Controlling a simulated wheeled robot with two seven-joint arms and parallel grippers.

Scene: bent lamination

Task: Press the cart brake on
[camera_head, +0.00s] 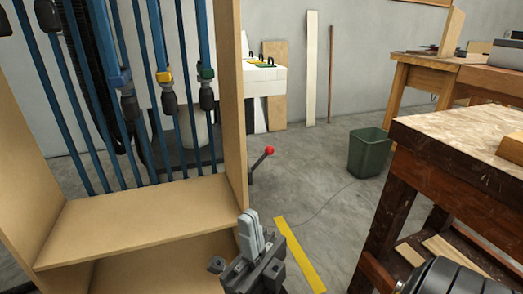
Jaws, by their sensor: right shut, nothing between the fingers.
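A dark lever with a red ball knob (269,150) stands out to the right from behind the wooden rack's side panel; it looks like the cart brake. It slants up to the right, and its lower end is partly hidden by the panel. My right gripper (250,231) is low in the middle of the picture, in front of and below the lever. Its pale fingers are together and empty, pointing up, and appear apart from the knob. My left gripper is not in view.
A wooden rack (140,217) holding blue bar clamps (160,60) fills the left. A green bin (369,152) stands on the floor behind, and a wooden workbench (450,145) blocks the right. A yellow floor stripe (301,257) crosses the free floor between them.

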